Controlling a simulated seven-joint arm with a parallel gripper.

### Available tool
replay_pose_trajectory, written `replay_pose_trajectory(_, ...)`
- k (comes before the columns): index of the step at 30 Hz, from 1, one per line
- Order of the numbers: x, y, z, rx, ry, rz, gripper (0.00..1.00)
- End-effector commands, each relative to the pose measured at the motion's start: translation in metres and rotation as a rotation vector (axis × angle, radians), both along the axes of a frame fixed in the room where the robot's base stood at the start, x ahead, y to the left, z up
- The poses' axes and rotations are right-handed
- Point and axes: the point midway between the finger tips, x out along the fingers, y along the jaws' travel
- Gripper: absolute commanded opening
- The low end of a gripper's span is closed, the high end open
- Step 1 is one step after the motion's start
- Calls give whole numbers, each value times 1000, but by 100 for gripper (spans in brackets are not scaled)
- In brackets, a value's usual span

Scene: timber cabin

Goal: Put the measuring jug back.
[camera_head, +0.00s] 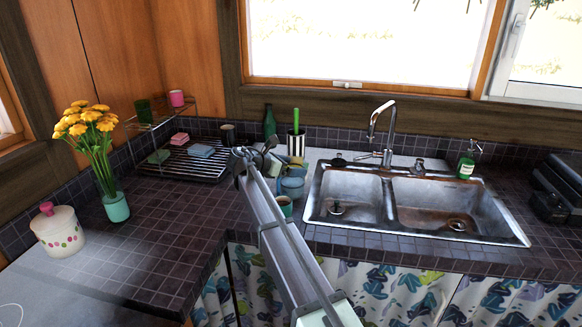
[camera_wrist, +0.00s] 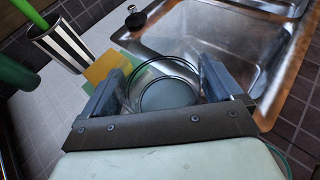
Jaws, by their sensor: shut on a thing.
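In the wrist view, my gripper (camera_wrist: 160,88) has its two blue-grey fingers on either side of a clear round vessel (camera_wrist: 167,94), which looks like the measuring jug. Its dark circular rims show between the fingers, and it is gripped. I cannot tell how far it is from the counter. In the head view, my arm reaches to the cluttered spot left of the sink and hides much of the grip.
The double sink (camera_head: 450,205) lies right of my gripper. A striped utensil holder (camera_wrist: 60,45) with a green handle stands behind it. A teal cup (camera_head: 285,207) is near the counter's front. A dish rack (camera_head: 185,160) stands left. The tiled counter between flowers (camera_head: 92,125) and arm is clear.

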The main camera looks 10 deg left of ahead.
Motion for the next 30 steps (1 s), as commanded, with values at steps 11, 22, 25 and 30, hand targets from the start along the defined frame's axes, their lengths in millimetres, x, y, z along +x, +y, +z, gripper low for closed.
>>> replay_pose_trajectory(11, 0, 0, -2, 0, 0, 0, 100)
replay_pose_trajectory(22, -11, 11, 7, 1, -1, 2, 100)
replay_pose_trajectory(25, -23, 23, 14, 1, -1, 3, 100)
replay_pose_trajectory(30, -44, 44, 26, 1, -1, 3, 100)
